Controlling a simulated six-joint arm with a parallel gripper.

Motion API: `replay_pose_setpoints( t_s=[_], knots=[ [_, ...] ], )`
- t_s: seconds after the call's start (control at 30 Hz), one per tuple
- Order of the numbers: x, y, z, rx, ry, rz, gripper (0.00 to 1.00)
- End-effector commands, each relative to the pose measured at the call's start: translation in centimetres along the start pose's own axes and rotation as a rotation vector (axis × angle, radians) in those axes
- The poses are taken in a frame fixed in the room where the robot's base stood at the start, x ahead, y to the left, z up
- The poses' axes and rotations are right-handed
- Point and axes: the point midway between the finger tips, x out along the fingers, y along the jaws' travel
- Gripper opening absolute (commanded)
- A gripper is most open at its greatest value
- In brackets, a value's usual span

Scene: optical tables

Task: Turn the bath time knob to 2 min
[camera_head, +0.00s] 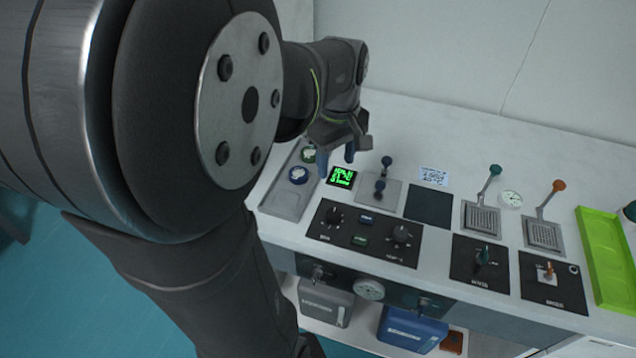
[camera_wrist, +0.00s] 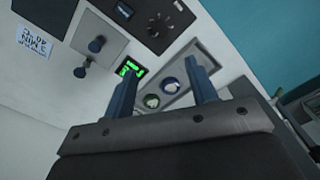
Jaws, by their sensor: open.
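A black control panel (camera_head: 363,234) on the bench carries two round dark knobs. The left knob (camera_head: 333,216) has a small label below it that may read MIN. The right knob (camera_head: 400,234) has a label that may read TEMP. I cannot read either setting. The left knob also shows at the top of the wrist view (camera_wrist: 155,20). My gripper (camera_head: 336,157) is open and empty, behind the panel near the green display. In the wrist view its blue fingers (camera_wrist: 163,72) are spread apart, with the tray's jars showing between them.
A green-lit display (camera_head: 342,177) and a tray (camera_head: 285,203) with jars lie near my gripper. Two dark posts (camera_head: 384,172) stand on a grey plate to the right. A printed card (camera_head: 433,176), levers and a lime tray (camera_head: 606,250) are farther right. My arm covers the left side.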

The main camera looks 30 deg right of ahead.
Motion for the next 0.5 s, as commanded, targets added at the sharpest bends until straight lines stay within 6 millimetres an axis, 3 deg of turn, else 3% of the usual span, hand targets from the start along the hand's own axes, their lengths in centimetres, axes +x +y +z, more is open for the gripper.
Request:
replay_pose_setpoints(
  t_s=[0.5],
  knots=[
    [10.5, -0.1, 0.1, 0.004, -0.005, -0.005, 0.52]
  ],
)
